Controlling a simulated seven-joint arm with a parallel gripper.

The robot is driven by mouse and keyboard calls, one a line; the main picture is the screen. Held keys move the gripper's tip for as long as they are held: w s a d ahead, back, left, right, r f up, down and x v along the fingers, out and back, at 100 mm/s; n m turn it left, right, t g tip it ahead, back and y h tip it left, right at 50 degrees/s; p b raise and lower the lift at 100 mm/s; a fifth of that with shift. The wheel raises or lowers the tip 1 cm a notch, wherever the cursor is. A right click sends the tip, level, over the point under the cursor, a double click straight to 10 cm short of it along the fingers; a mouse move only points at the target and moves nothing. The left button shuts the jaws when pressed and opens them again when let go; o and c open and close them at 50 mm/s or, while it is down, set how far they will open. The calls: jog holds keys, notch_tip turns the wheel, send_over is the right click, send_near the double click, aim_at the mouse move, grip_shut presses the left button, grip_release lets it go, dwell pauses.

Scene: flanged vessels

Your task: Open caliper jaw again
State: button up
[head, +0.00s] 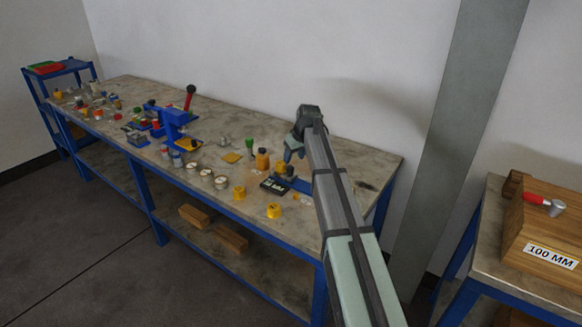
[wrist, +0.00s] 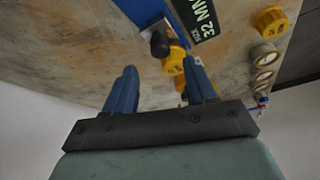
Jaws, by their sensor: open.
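The caliper shows as a blue bar (head: 298,184) on the bench in the head view, just below my gripper (head: 292,152). A dark plate (head: 274,185) lies at its left end. In the wrist view this plate reads "32 MM" (wrist: 197,17), and a black knob (wrist: 158,43) sits near the blue body (wrist: 143,8). A yellow part (wrist: 173,63) shows beyond and between my fingers. In the wrist view my gripper (wrist: 163,82) has its two blue fingers wide apart with nothing held. I cannot tell how far the caliper jaw stands open.
A wooden "100 MM" box (head: 545,225) stands on another table.

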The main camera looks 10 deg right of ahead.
aim_at(291, 167)
jog(key=shift+x, duration=3.4)
jog(key=shift+c, duration=0.3)
grip_shut()
